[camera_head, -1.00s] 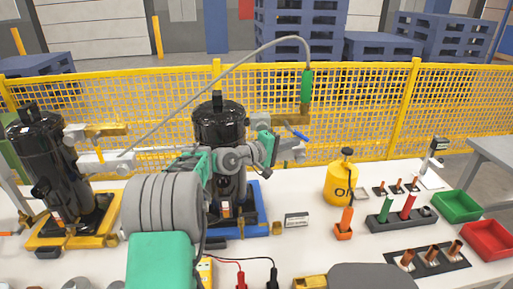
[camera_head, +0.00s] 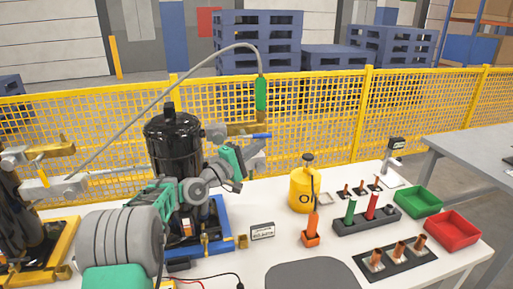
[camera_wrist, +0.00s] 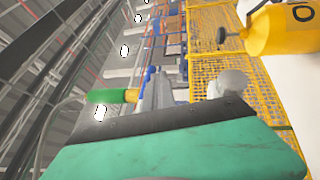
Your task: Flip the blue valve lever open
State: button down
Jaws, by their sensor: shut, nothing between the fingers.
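The blue valve lever (camera_head: 262,136) sticks out to the right from a brass fitting (camera_head: 240,129) beside the tall black compressor (camera_head: 173,140), looking nearly level. A green hose end (camera_head: 261,94) stands above the fitting. My gripper (camera_head: 259,148) is shut and empty, just below the lever in the head view; I cannot tell whether it touches. In the wrist view my gripper (camera_wrist: 158,90) shows beyond the green wrist housing. The green hose end (camera_wrist: 104,96) lies left of the fingers there, and a blue strip near them may be the lever.
A grey hose (camera_head: 140,105) arcs over the compressor. A yellow bottle (camera_head: 303,188) stands right on the white table. Several copper fittings, a green bin (camera_head: 418,201) and a red bin (camera_head: 453,229) lie farther right. A yellow mesh fence (camera_head: 320,125) runs behind.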

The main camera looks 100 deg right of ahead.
dwell(0.4)
jog(key=f+b, duration=0.2)
jog(key=f, duration=0.1)
jog(key=f+b, duration=0.2)
jog(key=shift+w+a+f, duration=0.1)
jog(key=shift+w+a, duration=0.05)
jog(key=shift+a, duration=0.25)
jog(key=v, duration=0.9)
jog(key=shift+w+a, duration=0.2)
jog(key=shift+a, duration=0.05)
